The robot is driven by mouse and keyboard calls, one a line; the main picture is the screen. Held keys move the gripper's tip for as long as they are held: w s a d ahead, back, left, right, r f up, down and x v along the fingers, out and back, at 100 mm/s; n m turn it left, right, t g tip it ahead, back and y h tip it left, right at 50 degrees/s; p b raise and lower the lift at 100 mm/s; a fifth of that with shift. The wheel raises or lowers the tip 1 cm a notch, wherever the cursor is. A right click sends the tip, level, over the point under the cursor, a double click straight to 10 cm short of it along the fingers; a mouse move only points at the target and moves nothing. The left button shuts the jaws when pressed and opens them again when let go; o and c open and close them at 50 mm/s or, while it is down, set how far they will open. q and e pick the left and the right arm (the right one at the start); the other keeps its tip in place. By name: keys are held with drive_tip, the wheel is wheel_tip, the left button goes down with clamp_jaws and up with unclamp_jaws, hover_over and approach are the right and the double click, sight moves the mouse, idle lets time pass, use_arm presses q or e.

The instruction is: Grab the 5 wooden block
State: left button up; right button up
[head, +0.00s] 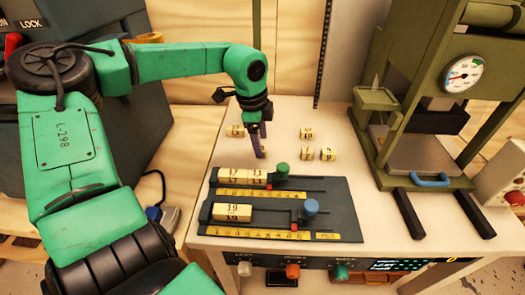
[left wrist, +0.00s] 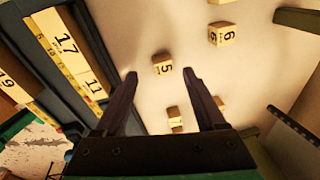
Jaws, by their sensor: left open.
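The small wooden block marked 5 (left wrist: 163,65) lies on the pale tabletop in the left wrist view, in line with the gap between my fingertips. My left gripper (left wrist: 160,76) is open, its dark fingers spread to either side of that block, with nothing held. In the head view my left gripper (head: 257,148) points down over the table among the loose blocks, and a block there is mostly hidden by its fingers. I cannot tell the height left between fingertips and block. My right gripper is not in view.
Other loose blocks lie nearby, including one marked 6 (left wrist: 221,35). A dark tray (head: 335,200) with two rows of numbered blocks and rulers stands in front. A green press (head: 430,100) with a gauge stands at the right.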

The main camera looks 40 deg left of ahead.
use_arm(q)
drive_tip(key=f, duration=0.1)
drive_tip(key=w+f, duration=0.1)
drive_tip(key=f, duration=0.1)
drive_tip(key=shift+a+f, duration=0.15)
drive_tip(key=shift+f, duration=0.05)
drive_tip(key=shift+s+r, duration=0.1)
clamp_jaws()
drive_tip(key=shift+r, duration=0.15)
